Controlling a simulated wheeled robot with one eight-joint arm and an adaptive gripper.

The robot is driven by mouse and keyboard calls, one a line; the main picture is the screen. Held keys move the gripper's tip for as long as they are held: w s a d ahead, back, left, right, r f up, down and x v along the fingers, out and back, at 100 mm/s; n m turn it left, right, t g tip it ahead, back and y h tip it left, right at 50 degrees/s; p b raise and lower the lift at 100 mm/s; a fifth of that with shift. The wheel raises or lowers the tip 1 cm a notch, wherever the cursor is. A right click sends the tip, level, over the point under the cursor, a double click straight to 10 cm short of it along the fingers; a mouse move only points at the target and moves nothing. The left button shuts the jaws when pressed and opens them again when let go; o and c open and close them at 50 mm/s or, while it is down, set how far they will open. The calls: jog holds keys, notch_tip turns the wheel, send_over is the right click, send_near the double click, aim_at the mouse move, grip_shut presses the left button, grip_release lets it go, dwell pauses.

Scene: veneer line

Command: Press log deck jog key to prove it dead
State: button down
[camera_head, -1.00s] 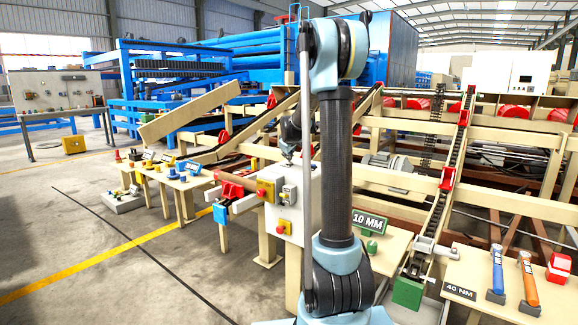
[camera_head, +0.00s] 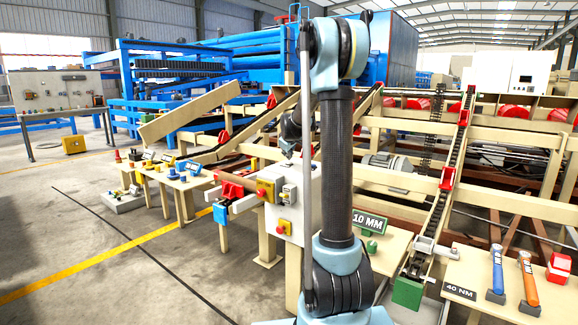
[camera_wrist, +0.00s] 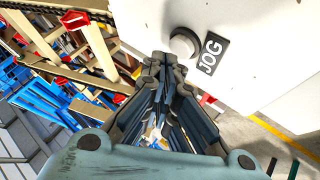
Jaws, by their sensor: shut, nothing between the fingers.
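The jog key (camera_wrist: 184,42) is a round grey button on a white panel face (camera_wrist: 260,50). A black label reading JOG (camera_wrist: 209,54) is beside it in the wrist view. My gripper (camera_wrist: 160,60) is shut and empty, its fingertips close to the key's lower left edge in the picture; I cannot tell whether they touch it. In the head view a white control box (camera_head: 312,205) stands behind my arm. My gripper is mostly hidden there, and I cannot make out the jog key.
The box carries a yellow unit with a red button (camera_head: 267,190) and a yellow-and-red stop button (camera_head: 285,227). A small-parts table (camera_head: 165,178) is at left, a tool bench (camera_head: 510,290) at right. Conveyor frames stand behind. Open floor lies at left.

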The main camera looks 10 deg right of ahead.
jog(key=shift+r, duration=0.25)
jog(key=shift+r, duration=2.55)
jog(key=shift+s, duration=0.1)
